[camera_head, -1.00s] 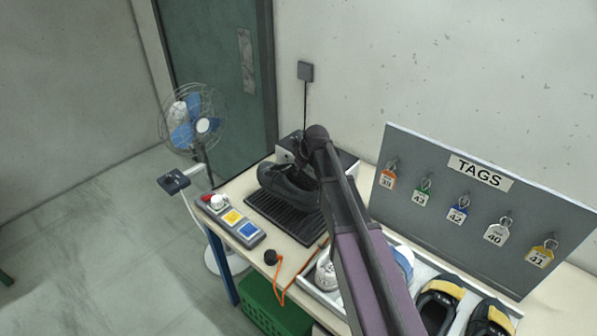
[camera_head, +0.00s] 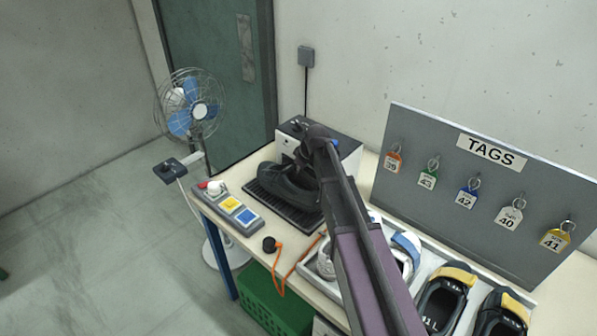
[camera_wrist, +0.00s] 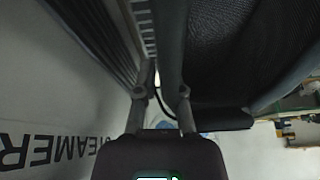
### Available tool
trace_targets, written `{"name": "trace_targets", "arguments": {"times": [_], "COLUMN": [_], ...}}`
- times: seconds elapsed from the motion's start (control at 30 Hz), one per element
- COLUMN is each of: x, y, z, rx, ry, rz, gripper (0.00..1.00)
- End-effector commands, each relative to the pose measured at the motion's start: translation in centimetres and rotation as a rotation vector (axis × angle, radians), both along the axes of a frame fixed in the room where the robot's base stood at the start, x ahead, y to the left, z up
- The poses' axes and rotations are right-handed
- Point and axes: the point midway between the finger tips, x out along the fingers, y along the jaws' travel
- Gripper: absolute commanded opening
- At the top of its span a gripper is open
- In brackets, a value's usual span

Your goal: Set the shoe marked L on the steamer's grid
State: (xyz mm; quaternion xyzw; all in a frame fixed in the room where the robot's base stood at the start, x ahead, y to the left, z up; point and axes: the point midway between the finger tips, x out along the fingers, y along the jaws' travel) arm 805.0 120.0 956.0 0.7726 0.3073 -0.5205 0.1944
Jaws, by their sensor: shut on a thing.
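A dark shoe (camera_head: 281,189) is in my gripper (camera_head: 306,165), over the black ribbed grid (camera_head: 252,191) of the steamer. It looks very low there; I cannot tell whether its sole touches the ribs. No L mark on it is visible. In the wrist view, my gripper (camera_wrist: 164,88) is shut on the wall of the shoe (camera_wrist: 225,60), one finger on each side. The ribbed grid (camera_wrist: 95,40) shows at upper left. The white steamer body (camera_head: 287,143) stands behind the grid; its lettering (camera_wrist: 48,148) shows upside down in the wrist view.
A control strip with buttons (camera_head: 233,211) lies left of the grid. An orange cord (camera_head: 280,265) is at the front edge. A tray (camera_head: 470,332) with white and black-yellow shoes is on the right, below the TAGS board (camera_head: 400,135). A fan (camera_head: 190,108) stands left.

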Motion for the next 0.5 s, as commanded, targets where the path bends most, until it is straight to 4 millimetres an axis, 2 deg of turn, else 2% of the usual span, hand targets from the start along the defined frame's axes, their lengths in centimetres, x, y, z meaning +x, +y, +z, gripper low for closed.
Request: {"name": "trace_targets", "arguments": {"times": [0.2, 0.5], "x": [0.01, 0.01], "y": [-0.03, -0.07], "z": [-1.06, -1.17], "rx": [0.001, 0.001], "ry": [0.000, 0.000], "rz": [-0.001, -0.001], "gripper": [0.00, 0.00]}}
